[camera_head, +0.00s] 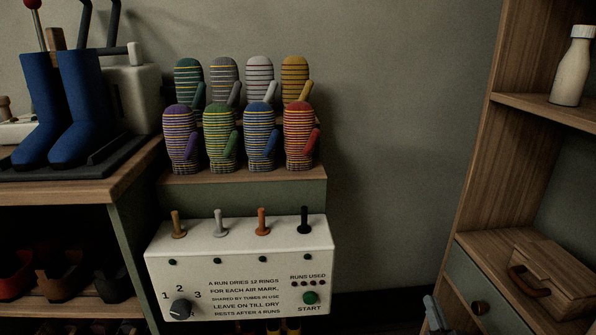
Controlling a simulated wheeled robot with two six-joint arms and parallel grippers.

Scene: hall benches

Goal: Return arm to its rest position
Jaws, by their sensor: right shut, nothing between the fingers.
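My right gripper (434,312) shows only in part at the bottom edge, right of the white control box. It is shut and empty, low in front of the dark gap between the box and the wooden cabinet. The rest of my right arm is out of the picture. My left gripper is not in view.
The white control box (240,262) carries several levers, a dial (181,309) and a green start button (310,298). Striped mittens stand on the shelf (240,176) behind it. Blue boots (84,105) stand at left. The wooden cabinet (478,130) at right holds a bottle (572,68).

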